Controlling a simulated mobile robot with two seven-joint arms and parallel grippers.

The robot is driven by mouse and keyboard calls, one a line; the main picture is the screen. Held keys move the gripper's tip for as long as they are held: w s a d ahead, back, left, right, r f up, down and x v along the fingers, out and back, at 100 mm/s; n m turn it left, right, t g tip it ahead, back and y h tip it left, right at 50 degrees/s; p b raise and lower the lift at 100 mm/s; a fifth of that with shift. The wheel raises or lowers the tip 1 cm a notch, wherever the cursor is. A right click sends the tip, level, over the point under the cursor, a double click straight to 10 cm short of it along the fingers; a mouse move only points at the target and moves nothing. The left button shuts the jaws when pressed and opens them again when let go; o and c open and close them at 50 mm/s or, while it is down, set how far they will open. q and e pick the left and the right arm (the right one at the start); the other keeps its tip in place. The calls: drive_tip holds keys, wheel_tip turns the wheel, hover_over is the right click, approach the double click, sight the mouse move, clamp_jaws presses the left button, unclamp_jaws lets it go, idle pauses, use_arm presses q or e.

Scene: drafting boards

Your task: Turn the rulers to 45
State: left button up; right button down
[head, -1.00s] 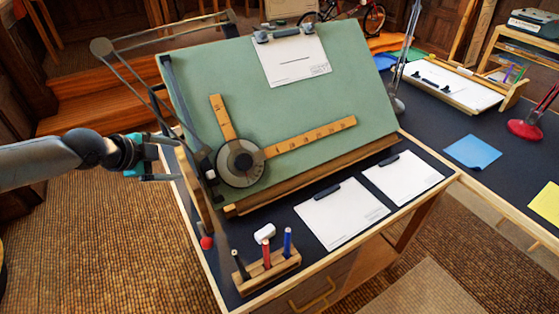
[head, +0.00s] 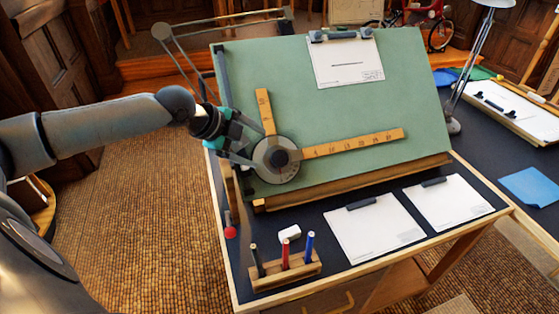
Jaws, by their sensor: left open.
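The drafting machine's round dial head (head: 262,168) with a black knob (head: 278,158) sits at the lower left of the tilted green board (head: 340,110). Two wooden rulers join it: a long one (head: 360,142) runs right, roughly parallel to the board's lower edge. A short one (head: 264,108) points up the board. My left gripper (head: 244,140) is open, with teal on its fingers, just left of the dial head; its fingers reach toward the knob. I cannot tell whether they touch it. The dial's scale is too small to read. My right gripper is not in view.
A linkage arm (head: 185,68) stands behind the board's left side. A pen block (head: 285,272) with pens, a white eraser (head: 290,233) and a red knob (head: 230,232) are in front. Two paper sheets (head: 375,230) (head: 449,200) lie right. A lamp (head: 453,125) stands beside the board.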

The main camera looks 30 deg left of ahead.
sight(278, 159)
use_arm(q)
drive_tip(key=b+x, duration=0.2)
drive_tip(key=x, duration=0.9)
drive_tip(key=shift+w+d+f, duration=0.1)
drive_tip(key=shift+d+f, duration=0.05)
clamp_jaws()
idle(0.5)
